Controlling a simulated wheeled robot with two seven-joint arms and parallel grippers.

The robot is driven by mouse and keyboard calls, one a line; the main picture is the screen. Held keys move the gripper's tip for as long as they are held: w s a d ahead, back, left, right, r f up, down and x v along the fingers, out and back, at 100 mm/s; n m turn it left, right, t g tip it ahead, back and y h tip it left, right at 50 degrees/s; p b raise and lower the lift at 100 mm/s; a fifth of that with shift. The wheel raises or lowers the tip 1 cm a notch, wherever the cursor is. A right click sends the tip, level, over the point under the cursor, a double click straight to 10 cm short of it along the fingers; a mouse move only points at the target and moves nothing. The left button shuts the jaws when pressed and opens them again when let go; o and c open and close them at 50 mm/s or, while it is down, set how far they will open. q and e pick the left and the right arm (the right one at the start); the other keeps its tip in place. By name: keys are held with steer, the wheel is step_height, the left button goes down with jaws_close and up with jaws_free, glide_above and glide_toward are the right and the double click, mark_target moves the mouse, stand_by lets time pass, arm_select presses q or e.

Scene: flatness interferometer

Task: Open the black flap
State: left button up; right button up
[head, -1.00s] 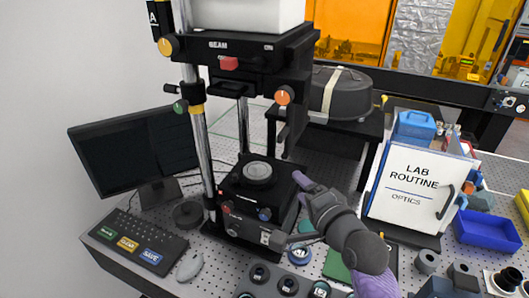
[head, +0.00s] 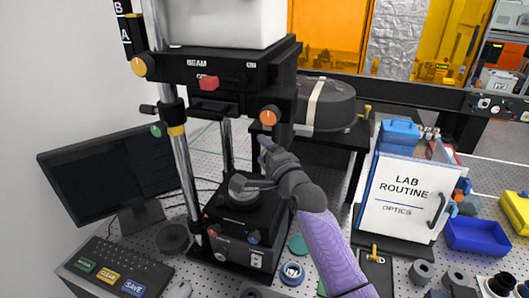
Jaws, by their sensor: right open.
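The interferometer stands at centre left, with a black beam housing (head: 225,72) on a steel column above a black lower stage (head: 240,220). A dark flap-like plate (head: 212,104) shows under the front of the housing; I cannot tell for sure that it is the black flap, or how far it is open. My right gripper (head: 253,165) is open and empty, in front of the instrument between housing and stage. One fingertip points up below the orange knob (head: 268,117); the other overlaps the round grey disc (head: 240,196) on the stage in the picture. My left gripper is out of view.
A monitor (head: 95,182) and a keyboard (head: 112,270) are at left. A dark round case (head: 328,103) sits on a black stand behind my right arm. A white lab binder (head: 402,195) and a blue tray (head: 478,236) are at right. Small optics lie in front.

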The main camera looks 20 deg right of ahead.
steer(key=shift+w, duration=0.15)
steer(key=c, duration=0.3)
jaws_close()
steer(key=shift+f, duration=0.15)
stand_by(0.7)
